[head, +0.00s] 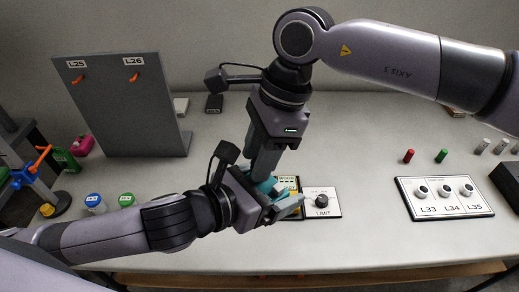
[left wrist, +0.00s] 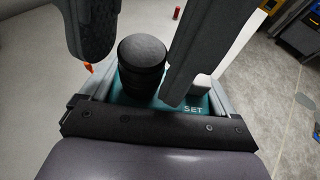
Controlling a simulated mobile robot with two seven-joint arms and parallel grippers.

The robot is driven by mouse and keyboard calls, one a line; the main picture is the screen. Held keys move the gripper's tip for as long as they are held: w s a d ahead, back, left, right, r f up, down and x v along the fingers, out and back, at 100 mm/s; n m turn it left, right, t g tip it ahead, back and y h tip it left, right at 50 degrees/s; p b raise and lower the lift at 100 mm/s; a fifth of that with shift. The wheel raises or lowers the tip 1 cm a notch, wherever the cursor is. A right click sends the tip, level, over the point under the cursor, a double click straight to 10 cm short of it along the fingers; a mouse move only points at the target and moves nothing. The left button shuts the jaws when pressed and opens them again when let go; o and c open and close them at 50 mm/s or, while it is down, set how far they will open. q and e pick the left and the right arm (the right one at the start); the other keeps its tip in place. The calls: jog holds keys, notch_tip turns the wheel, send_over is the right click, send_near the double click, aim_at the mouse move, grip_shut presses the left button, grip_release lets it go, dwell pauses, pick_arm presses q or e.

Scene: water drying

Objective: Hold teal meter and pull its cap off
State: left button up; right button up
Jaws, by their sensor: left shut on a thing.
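The teal meter (head: 268,187) is between the fingers of my left gripper (head: 279,204), which is shut on it above the table. In the left wrist view, the meter's teal face (left wrist: 180,106) shows the word SET and a pale button (left wrist: 201,84). Its round black ribbed cap (left wrist: 142,65) is on the meter. My right gripper (head: 264,168) points down at the meter from above. In the left wrist view, the right gripper's fingers (left wrist: 145,45) stand on either side of the cap, with a gap visible on the left side. The head view hides the cap.
A white plate with L33, L34 and L35 (head: 445,211) lies right. A grey board (head: 128,110) stands back left. The table between is mostly clear.

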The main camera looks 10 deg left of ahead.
grip_shut()
jog(key=shift+r, duration=0.15)
jog(key=shift+r, duration=1)
jog(key=shift+r, duration=2)
